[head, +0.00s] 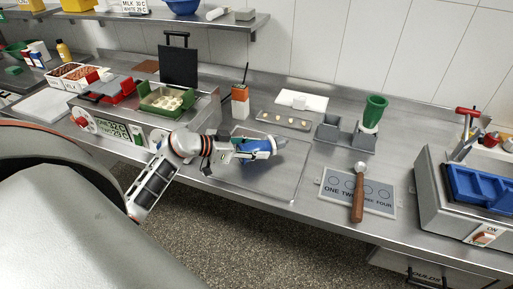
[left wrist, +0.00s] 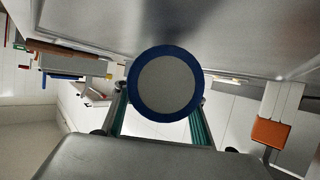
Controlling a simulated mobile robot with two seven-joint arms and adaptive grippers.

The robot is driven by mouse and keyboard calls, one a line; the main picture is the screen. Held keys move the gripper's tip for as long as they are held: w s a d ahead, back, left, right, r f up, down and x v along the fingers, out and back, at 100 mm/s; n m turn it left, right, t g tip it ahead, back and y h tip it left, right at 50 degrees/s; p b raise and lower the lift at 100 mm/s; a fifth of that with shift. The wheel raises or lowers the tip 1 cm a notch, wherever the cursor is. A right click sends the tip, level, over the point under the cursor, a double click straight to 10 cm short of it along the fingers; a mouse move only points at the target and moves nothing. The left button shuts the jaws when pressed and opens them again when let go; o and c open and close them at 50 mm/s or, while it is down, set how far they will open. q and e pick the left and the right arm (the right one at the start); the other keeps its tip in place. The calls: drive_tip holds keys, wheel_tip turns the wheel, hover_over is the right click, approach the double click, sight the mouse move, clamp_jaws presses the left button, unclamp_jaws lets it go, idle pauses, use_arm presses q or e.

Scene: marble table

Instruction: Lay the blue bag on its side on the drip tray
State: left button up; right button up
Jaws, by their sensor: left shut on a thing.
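The blue bag (head: 261,146) is held on its side in my left gripper (head: 245,152), its pale tip pointing right. It is over the upper part of the drip tray (head: 270,182), a flat metal rectangle set on the counter. I cannot tell whether the bag touches the tray. In the left wrist view the bag's round end (left wrist: 165,86), grey with a blue rim, sits between the fingers of my left gripper (left wrist: 160,125). The fingers are shut on the bag. My right gripper is not in view.
An orange and white box (head: 240,103), a tray of small pale pieces (head: 284,121) and grey bins (head: 345,135) stand behind the drip tray. A sign board (head: 375,198) with a wooden-handled scoop (head: 358,196) lies to the right. The tray's front part is clear.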

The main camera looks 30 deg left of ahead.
use_arm(q)
drive_tip(key=shift+f, duration=0.6)
drive_tip(key=o, duration=0.9)
drive_tip(key=shift+c, duration=0.2)
drive_tip(key=v, duration=1.2)
drive_tip(key=shift+d+r, duration=0.1)
drive_tip(key=shift+r, duration=0.05)
